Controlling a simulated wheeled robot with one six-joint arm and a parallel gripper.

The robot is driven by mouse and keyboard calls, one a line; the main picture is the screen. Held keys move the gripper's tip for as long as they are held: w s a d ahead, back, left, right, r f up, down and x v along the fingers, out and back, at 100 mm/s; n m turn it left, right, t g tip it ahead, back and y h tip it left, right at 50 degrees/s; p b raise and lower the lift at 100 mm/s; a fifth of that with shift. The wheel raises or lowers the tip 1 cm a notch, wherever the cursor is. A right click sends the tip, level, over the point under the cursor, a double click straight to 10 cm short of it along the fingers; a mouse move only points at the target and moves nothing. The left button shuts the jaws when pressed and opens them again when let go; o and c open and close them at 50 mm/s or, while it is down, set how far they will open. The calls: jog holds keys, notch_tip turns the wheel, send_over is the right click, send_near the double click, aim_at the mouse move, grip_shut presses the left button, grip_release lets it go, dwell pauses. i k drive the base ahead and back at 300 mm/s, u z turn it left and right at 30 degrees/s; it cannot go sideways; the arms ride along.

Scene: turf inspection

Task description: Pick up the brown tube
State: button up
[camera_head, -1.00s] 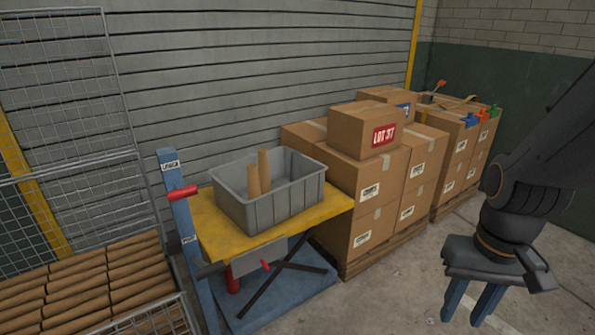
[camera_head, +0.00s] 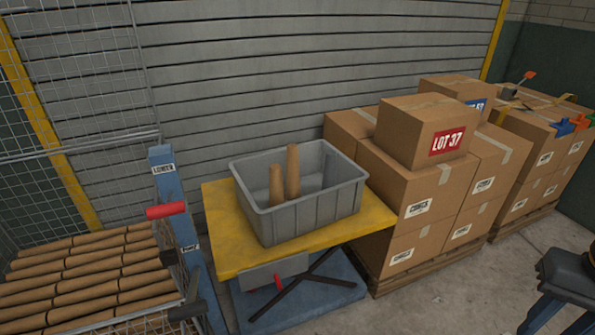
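Two brown tubes stand upright, leaning slightly, in a grey bin (camera_head: 318,217): a shorter left one (camera_head: 276,187) and a taller right one (camera_head: 293,171). Many more brown tubes (camera_head: 95,270) lie stacked in a wire cage at the lower left. My gripper (camera_head: 556,325) is at the lower right corner, well away from the bin and the cage. Its blue fingers are spread apart with nothing seen between them, though their tips are cut off by the frame edge.
Concrete floor (camera_head: 450,285) is clear in front of the cartons.

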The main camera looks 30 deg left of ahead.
aim_at(293, 187)
jog(key=u, duration=0.3)
jog(key=i, duration=0.7)
jog(key=u, duration=1.25)
jog(key=i, duration=0.95)
jog(key=u, duration=0.2)
